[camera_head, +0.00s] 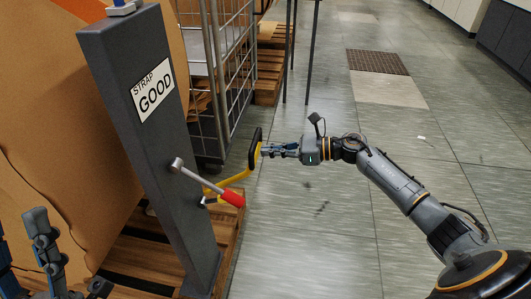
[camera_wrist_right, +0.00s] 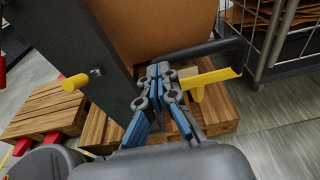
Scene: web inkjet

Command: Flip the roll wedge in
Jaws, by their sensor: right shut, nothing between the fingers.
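The part I take for the roll wedge is a yellow arm (camera_head: 234,179) with a black bar (camera_head: 254,150) at its outer end, standing out to the right of a dark post (camera_head: 150,130). In the right wrist view, a yellow flat piece (camera_wrist_right: 217,77) and a black bar (camera_wrist_right: 200,49) show just beyond the fingers. My right gripper (camera_head: 268,150) is shut and empty, its tips close to the black bar; I cannot tell whether they touch. It also shows in the right wrist view (camera_wrist_right: 158,70). My left gripper (camera_head: 68,255) shows only partly at the lower left.
A lever with a red grip (camera_head: 232,198) sticks out from the post in front of the yellow arm. A large brown roll (camera_head: 50,110) on a wooden pallet (camera_head: 228,230) stands behind the post. A wire cage (camera_head: 232,75) stands farther back. The floor at right is free.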

